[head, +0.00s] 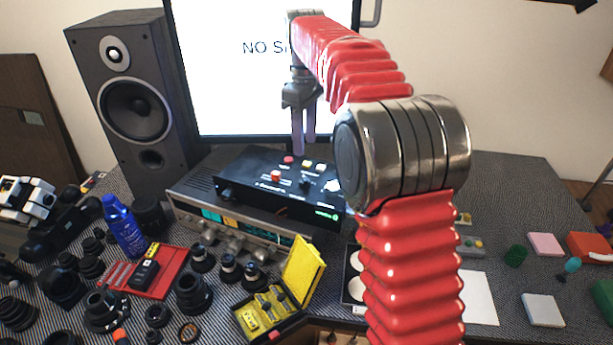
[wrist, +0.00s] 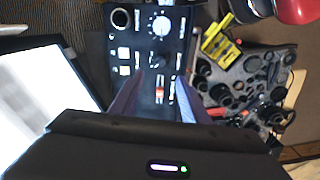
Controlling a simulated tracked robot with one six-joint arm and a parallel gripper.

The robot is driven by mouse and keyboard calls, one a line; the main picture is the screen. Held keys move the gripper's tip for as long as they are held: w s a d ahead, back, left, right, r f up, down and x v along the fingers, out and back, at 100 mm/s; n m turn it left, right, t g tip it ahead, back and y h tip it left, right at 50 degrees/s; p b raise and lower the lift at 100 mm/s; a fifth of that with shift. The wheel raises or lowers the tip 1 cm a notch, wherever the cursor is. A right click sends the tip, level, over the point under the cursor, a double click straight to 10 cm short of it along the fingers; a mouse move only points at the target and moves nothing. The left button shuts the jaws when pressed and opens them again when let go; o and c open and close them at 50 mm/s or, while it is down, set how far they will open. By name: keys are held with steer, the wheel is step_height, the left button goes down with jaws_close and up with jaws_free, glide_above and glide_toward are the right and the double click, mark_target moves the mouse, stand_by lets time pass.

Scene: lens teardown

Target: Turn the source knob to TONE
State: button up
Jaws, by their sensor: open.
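A black control box (head: 250,192) has buttons, a red switch (head: 275,175), a small dark knob (head: 305,183) and a white dial (head: 332,185) on its top. In the wrist view the dark knob (wrist: 157,61) lies between the white dial (wrist: 160,26) and the red switch (wrist: 160,92). The labels are too small to read, so I cannot tell which control is the source knob or where it points. My gripper (head: 304,146) is open and empty, pointing down above the back of the box. In the wrist view its fingers (wrist: 158,82) straddle the red switch area, apparently clear of the panel.
The box rests on a silver receiver (head: 190,200). A monitor (head: 230,70) stands close behind my gripper, and a speaker (head: 140,105) at left. An open yellow case (head: 303,268), a red tray (head: 172,275) and several lens parts crowd the front left.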

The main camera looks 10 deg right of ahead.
mark_target(305, 178)
step_height(305, 178, down, 12)
steer(key=shift+f, duration=0.15)
stand_by(0.4)
steer(key=shift+c, duration=0.5)
steer(key=c, duration=0.9)
steer(key=shift+d, duration=0.25)
steer(key=shift+c, duration=0.3)
steer(key=shift+a, duration=0.2)
